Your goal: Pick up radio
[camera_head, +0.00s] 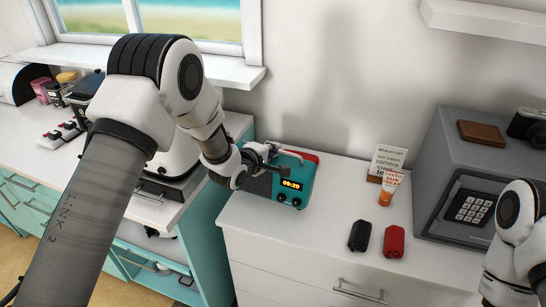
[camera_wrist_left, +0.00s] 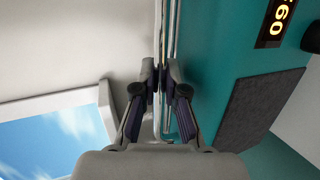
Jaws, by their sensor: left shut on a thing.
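My left gripper (camera_head: 266,157) is at the top of the radio. In the left wrist view its fingers (camera_wrist_left: 160,76) are shut on the radio's thin metal handle (camera_wrist_left: 166,30). The arm hides part of the radio's left side. I cannot tell whether its base touches the counter. My right gripper is out of view.
The white counter (camera_head: 310,235) holds a black canister (camera_head: 359,236), a red canister (camera_head: 394,241), an orange-and-white tube (camera_head: 389,187) and a small sign (camera_head: 391,160). A grey safe (camera_head: 470,170) stands at the right.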

